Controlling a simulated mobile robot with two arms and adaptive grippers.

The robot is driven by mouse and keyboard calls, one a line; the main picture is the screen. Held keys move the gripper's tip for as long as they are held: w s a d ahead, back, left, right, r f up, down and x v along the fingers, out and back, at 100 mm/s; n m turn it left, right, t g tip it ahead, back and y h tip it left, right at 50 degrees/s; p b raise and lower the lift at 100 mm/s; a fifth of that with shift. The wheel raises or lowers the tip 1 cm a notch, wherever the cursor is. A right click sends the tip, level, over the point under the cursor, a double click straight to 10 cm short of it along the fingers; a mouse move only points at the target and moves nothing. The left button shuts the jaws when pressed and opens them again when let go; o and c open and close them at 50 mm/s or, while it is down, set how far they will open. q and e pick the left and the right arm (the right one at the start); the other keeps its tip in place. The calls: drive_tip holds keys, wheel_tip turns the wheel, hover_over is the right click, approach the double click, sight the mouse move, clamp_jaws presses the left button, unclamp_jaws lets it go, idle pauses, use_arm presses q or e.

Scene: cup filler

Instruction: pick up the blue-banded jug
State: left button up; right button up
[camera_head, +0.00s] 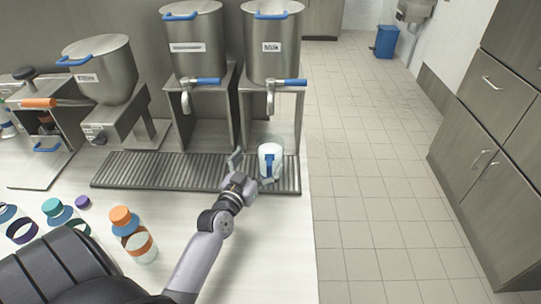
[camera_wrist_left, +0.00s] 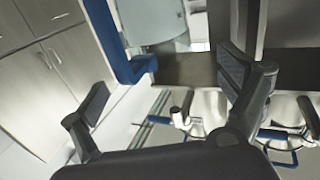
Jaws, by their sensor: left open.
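The blue-banded jug (camera_head: 264,153) is pale and looks see-through, with a blue upright handle (camera_head: 269,166). It stands upright at the right end of the ribbed drip tray (camera_head: 160,172), below the right dispenser. My left gripper (camera_head: 246,172) is open just left of the jug, at the handle's height. In the left wrist view, the blue handle (camera_wrist_left: 118,45) and the clear jug wall (camera_wrist_left: 155,20) lie ahead, between and beyond the spread fingers of the left gripper (camera_wrist_left: 168,98). No contact with the jug is visible. My right gripper is not in view.
Two steel dispensers (camera_head: 195,55) (camera_head: 275,55) with blue-handled taps stand behind the tray. A third steel pot (camera_head: 105,70) is at left. Orange-capped (camera_head: 134,235) and teal-capped (camera_head: 62,215) bottles stand at front left. The counter's right edge drops to the floor beside the jug.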

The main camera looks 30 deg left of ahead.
sight(264, 152)
use_arm(q)
drive_tip(key=w, duration=0.1)
drive_tip(key=w+p, duration=0.1)
drive_tip(key=w, duration=0.1)
drive_tip(key=w+a, duration=0.1)
drive_tip(key=w, duration=0.1)
drive_tip(key=shift+w+r, duration=0.2)
drive_tip(key=shift+w+a+f, duration=0.1)
drive_tip(key=shift+w, duration=0.4)
drive_tip(key=shift+c, duration=0.4)
drive_tip(key=c, duration=1.9)
drive_tip(key=shift+c, duration=0.3)
drive_tip(key=shift+r, duration=0.2)
